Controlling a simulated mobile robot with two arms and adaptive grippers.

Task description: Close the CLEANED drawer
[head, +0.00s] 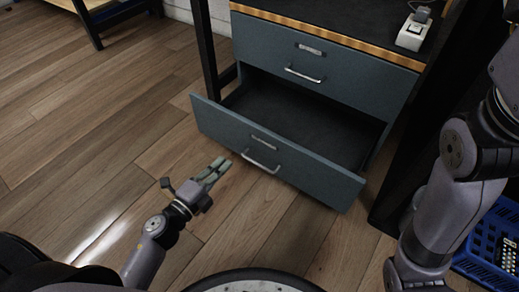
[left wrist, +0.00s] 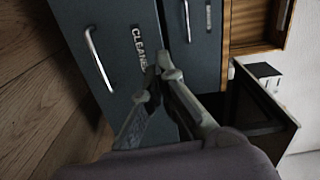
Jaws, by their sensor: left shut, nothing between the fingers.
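The lower drawer (head: 275,155) of the blue-grey cabinet is pulled well out and looks empty. In the left wrist view, the front of this drawer (left wrist: 105,30) carries the label CLEANED beside a metal bar handle (left wrist: 98,58). The handle also shows in the head view (head: 260,162). My left gripper (head: 220,165) is shut and empty, low in front of the left part of the drawer front, left of the handle. In the left wrist view its fingertips (left wrist: 160,68) overlap the drawer front near the label; I cannot tell whether they touch. My right gripper is out of view.
The upper drawer (head: 320,62) is shut, with its own handle and label. A white socket block (head: 412,32) sits on the cabinet's dark top. A blue crate (head: 485,255) stands at lower right. The wooden floor (head: 90,130) left of the drawer is clear.

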